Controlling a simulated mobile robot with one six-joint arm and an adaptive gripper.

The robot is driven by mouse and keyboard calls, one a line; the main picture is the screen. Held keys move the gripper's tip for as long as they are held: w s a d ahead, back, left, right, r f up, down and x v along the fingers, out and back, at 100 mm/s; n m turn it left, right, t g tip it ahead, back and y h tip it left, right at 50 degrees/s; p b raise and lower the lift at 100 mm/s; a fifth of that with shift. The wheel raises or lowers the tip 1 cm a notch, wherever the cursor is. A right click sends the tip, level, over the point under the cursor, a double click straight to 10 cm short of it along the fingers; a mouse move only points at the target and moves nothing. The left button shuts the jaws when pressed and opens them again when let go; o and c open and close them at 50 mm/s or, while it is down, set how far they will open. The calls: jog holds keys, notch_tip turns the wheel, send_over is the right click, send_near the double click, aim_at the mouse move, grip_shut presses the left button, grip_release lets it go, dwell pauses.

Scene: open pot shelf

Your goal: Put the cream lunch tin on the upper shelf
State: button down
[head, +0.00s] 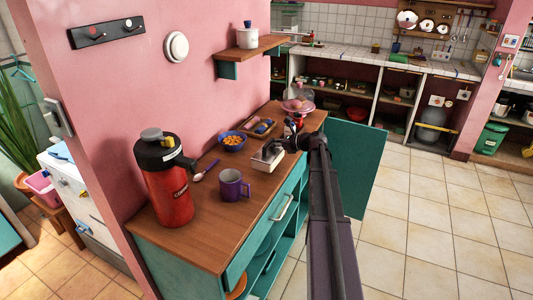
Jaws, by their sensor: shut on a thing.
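The cream lunch tin (264,162) is at the right part of the wooden counter top, near its front edge. My gripper (274,151) reaches in from the right and is shut on the tin; my arm and the dark gripper hide part of it. I cannot tell whether the tin touches the counter or is just above it. The upper shelf (258,52) is a wooden board on the pink wall, above and behind the tin. A white pot (247,38) with a blue knob stands on its left half.
The wooden counter (190,236) also holds a red flask (168,188), a purple mug (231,186), a spoon (206,171), a blue bowl of orange food (233,142), a small tray (261,128) and a pink scale-like stand (297,105). The shelf's right half looks clear. A teal cabinet door (355,168) stands open.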

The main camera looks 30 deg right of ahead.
aim_at(266, 152)
dwell(0.3)
jog(key=shift+a, duration=0.6)
jog(key=shift+w+a+f+b, duration=0.1)
jog(key=shift+a+f+b, duration=0.65)
jog(key=shift+f+b, duration=0.95)
jog(key=shift+f, duration=0.15)
jog(key=c, duration=0.7)
grip_release()
jog(key=p+v, duration=0.4)
jog(key=v, duration=1)
jog(key=shift+a, duration=0.2)
